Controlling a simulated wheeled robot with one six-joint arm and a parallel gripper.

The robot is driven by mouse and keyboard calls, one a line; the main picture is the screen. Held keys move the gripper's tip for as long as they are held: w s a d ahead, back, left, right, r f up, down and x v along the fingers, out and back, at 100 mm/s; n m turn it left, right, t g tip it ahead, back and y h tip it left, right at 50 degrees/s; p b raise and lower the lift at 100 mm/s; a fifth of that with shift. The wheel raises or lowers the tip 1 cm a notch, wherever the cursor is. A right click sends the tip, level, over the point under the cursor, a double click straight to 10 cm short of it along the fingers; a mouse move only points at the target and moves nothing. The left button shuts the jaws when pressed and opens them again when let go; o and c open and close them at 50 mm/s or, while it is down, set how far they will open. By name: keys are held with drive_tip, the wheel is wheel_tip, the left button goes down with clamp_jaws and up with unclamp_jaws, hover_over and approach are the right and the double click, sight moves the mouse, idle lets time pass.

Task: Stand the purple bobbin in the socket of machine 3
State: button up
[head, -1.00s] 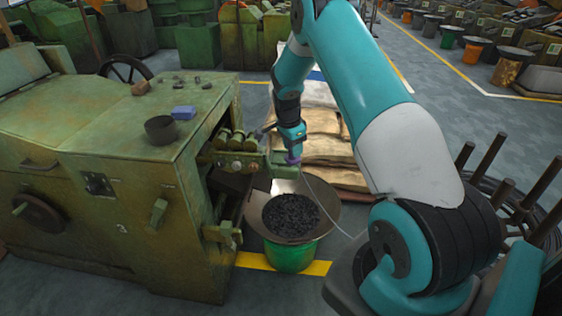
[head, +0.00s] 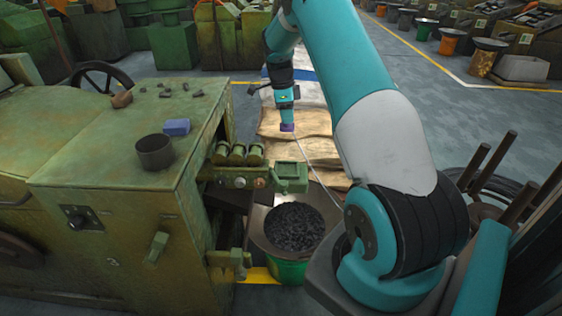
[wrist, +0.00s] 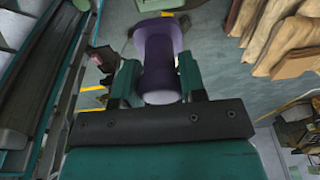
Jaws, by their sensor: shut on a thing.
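The purple bobbin (head: 287,127) is in my gripper (head: 286,117), hanging below it and roughly upright. In the wrist view the bobbin (wrist: 160,62) has a waisted body with wider ends, pinched between my two green fingers. Machine 3 (head: 100,180) is the worn green machine at left, with a 3 on its front. A small green square-mouthed holder (head: 291,185) sticks out from its right side and looks like the socket; its mouth looks dark. The bobbin is apart from it, above it in the picture; the exact distance is hard to tell.
A wide funnel-topped green bucket of dark pieces (head: 295,228) stands below the holder. Several green rollers (head: 237,155) sit beside the holder. A dark cup (head: 155,152) and a blue block (head: 176,127) lie on the machine top. Brown sacks (head: 318,150) are stacked behind.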

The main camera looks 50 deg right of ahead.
wheel_tip(320, 180, down, 18)
drive_tip(key=p, duration=0.4)
drive_tip(key=shift+d, duration=0.1)
drive_tip(key=o, duration=1)
